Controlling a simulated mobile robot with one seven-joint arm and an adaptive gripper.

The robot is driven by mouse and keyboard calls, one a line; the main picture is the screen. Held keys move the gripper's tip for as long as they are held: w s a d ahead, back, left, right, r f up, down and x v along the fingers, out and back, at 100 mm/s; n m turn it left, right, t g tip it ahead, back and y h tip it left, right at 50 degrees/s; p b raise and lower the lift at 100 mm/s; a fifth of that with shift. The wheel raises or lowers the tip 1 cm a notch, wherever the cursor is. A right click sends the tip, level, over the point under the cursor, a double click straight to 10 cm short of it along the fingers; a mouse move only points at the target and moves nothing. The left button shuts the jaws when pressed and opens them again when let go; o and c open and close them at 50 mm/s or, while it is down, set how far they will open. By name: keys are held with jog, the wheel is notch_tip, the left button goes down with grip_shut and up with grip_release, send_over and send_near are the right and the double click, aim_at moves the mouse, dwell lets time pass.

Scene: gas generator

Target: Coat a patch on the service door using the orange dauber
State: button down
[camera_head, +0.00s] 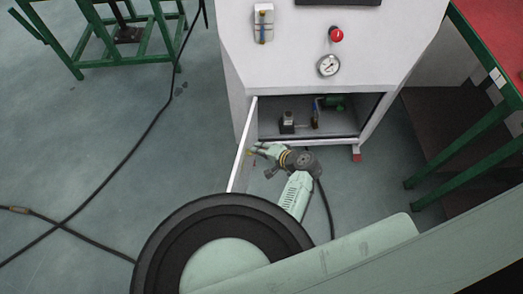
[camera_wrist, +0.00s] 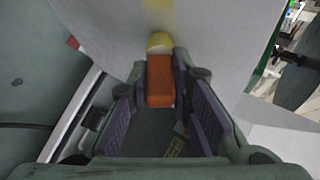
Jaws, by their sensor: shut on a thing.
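My gripper (camera_wrist: 160,92) is shut on the orange dauber (camera_wrist: 160,82), seen between the two purple finger pads in the wrist view. The dauber's rounded yellow tip (camera_wrist: 160,42) points at the pale surface of the service door (camera_wrist: 105,28) and looks to be against it; exact contact is hard to tell. A faint yellow streak (camera_wrist: 158,14) shows on the door just beyond the tip. In the head view the service door (camera_head: 242,150) stands swung open at the cabinet's left, seen nearly edge-on. My gripper (camera_head: 259,150) is at its right, inner side. The dauber is too small to make out clearly there.
The white cabinet (camera_head: 290,75) has a gauge (camera_head: 328,66) and a red button (camera_head: 336,35). Its open compartment (camera_head: 340,122) holds fittings. A red-topped green table (camera_head: 500,40) stands at right. Black cables (camera_head: 125,152) cross the open floor at left.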

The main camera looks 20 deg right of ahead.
jog(key=s+a+f, duration=0.1)
jog(key=s+a, duration=0.6)
jog(key=s, duration=0.5)
jog(key=shift+s+a+b, duration=0.3)
dwell(1.0)
jog(key=shift+w+d+r+b, duration=0.15)
jog(key=shift+w+d, duration=1.2)
jog(key=shift+w, duration=0.7)
jog(key=shift+w+d+r+b, duration=0.1)
jog(key=shift+w+d+r, duration=0.1)
jog(key=shift+w+d, duration=1.5)
jog(key=shift+w+d+r+b, duration=0.15)
jog(key=shift+w+d, duration=0.9)
jog(key=shift+w, duration=1.3)
